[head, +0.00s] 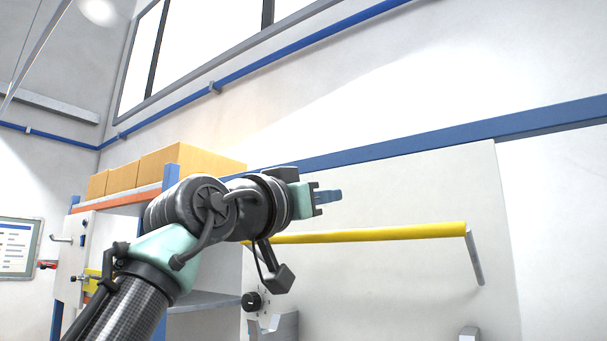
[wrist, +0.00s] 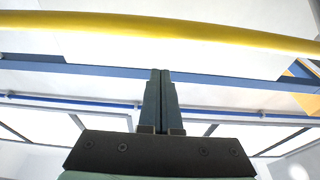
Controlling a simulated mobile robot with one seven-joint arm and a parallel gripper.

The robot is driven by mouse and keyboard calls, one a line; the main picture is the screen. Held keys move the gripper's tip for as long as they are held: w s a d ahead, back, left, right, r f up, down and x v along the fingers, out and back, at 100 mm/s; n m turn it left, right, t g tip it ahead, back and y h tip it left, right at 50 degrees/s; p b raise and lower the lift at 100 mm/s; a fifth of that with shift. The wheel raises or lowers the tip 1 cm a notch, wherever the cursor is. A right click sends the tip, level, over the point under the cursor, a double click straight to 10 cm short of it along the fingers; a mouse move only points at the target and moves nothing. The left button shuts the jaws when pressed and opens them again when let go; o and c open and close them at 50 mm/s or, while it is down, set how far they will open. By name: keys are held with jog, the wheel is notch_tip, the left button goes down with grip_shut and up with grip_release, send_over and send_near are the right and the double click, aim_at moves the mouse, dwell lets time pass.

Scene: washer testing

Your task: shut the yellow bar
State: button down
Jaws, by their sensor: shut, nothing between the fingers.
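The yellow bar (head: 365,234) runs nearly level in front of a light panel in the head view. A grey arm (head: 474,259) at its right end slopes up to it from the panel. Its left end is hidden behind my arm. My gripper (head: 338,196) is above the bar's left half in the picture, pointing right. In the wrist view the bar (wrist: 180,29) crosses the top of the picture, beyond the tips of my gripper (wrist: 160,72). The fingers are together and empty. I see no clear contact with the bar.
A light panel (head: 400,185) stands behind the bar. A black knob (head: 252,301) is below my wrist. Shelving with cardboard boxes (head: 185,165) stands at the left, and a screen (head: 18,247) hangs at the far left. The space right of my gripper looks clear.

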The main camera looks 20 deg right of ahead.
jog(key=f, duration=0.3)
jog(key=shift+s+a+f+p, duration=0.1)
jog(key=shift+a+f+p, duration=0.25)
jog(key=shift+a+f, duration=0.05)
